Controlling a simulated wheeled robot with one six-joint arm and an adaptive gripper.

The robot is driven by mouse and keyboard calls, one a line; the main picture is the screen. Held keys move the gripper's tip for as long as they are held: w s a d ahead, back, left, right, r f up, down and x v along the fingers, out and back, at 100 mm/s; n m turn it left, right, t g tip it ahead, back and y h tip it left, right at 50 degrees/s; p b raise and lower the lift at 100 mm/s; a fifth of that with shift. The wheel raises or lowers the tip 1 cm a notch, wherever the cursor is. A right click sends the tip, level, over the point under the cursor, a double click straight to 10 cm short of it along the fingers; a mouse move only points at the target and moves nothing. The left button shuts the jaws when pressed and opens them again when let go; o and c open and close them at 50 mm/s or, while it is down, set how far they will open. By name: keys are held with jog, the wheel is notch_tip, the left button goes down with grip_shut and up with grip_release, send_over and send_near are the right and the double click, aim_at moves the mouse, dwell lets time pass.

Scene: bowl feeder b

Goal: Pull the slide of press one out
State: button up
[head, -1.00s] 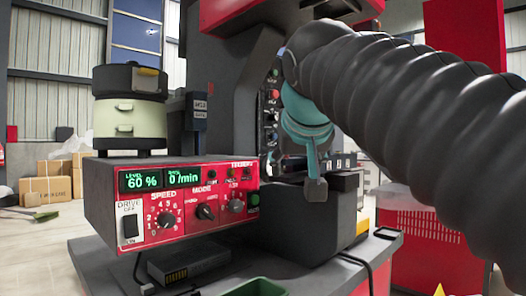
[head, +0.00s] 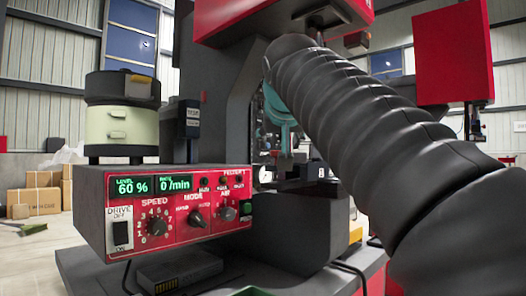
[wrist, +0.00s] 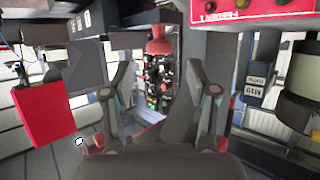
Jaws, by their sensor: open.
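The press (head: 226,110) is a dark frame with a red head above it, behind the feeder's control box in the head view. A dark, flat part (head: 300,186), perhaps its slide, lies on top of the dark block (head: 310,235); I cannot tell how far out it is. My gripper (wrist: 172,68) is open and empty in the wrist view, its two dark fingers apart. A panel of coloured buttons (wrist: 158,82) shows between them, farther off. In the head view my ribbed arm sleeve hides most of the gripper, so its gap to the slide is unclear.
The red control box (head: 180,212) reads 60 % and 0 /min. A pale green bowl feeder (head: 122,125) stands behind it at left. A red cabinet (head: 450,55) hangs at upper right. Cardboard boxes (head: 38,195) lie on the floor at far left.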

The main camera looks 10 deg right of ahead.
jog(key=shift+x, duration=2.5)
grip_shut()
